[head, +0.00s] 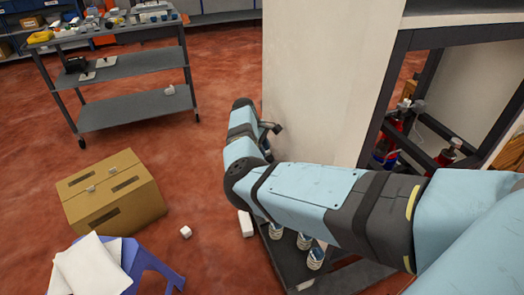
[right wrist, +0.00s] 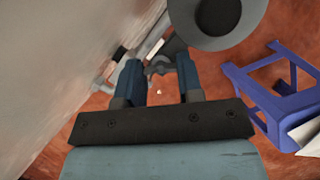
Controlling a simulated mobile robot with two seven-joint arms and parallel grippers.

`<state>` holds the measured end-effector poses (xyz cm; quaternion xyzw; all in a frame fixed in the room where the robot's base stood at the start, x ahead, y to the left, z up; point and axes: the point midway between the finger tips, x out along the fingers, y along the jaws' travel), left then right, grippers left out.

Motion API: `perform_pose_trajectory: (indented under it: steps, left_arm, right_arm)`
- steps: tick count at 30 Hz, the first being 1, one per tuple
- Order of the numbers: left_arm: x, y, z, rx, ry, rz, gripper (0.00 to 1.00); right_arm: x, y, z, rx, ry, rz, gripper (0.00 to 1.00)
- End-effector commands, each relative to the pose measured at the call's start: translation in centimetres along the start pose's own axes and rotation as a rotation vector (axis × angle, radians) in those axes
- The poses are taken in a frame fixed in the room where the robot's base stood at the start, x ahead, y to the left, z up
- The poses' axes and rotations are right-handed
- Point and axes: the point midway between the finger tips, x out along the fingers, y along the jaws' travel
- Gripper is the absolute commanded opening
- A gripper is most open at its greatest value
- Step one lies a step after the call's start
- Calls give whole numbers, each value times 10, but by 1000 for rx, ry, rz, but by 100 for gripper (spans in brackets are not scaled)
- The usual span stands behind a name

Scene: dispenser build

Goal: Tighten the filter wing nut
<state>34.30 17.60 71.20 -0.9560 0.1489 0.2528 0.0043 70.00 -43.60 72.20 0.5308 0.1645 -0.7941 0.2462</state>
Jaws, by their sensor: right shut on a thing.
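My right arm reaches across from the right in the head view to the left side of the tall white cabinet (head: 315,75). My right gripper (head: 272,128) is small there, and what it holds is hidden. In the right wrist view, the two blue fingers of my right gripper (right wrist: 159,76) stand a little apart, shut on a small grey lobed piece that looks like the wing nut (right wrist: 158,66). A large round grey part with a dark centre (right wrist: 217,18), possibly the filter housing, sits just above and right of the fingers. My left gripper is not in view.
A cardboard box (head: 113,192) and a blue stool (head: 150,262) stand on the red floor at left. A grey shelf cart (head: 130,110) is behind. Small cups (head: 315,258) stand on a low dark shelf below my arm. The stool also shows in the right wrist view (right wrist: 262,95).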

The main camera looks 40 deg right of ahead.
Motion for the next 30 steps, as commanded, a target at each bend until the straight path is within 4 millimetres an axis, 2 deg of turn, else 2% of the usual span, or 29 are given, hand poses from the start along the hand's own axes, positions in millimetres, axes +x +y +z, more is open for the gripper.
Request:
perform_pose_trajectory:
  steps: [10,11,14,23,26,30]
  left_arm:
    - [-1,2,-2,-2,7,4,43]
    - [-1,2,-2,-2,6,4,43]
    - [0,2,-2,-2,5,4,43]
    - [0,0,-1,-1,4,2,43]
    - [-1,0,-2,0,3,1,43]
    - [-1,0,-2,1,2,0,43]
  right_arm:
    - [-1,0,0,-34,0,14,10]
    - [-1,0,0,-34,0,14,36]
    - [0,0,0,-34,-1,14,59]
    - [-2,0,0,-33,0,14,59]
    - [-10,0,0,-33,0,14,59]
    - [-35,0,0,-33,3,16,59]
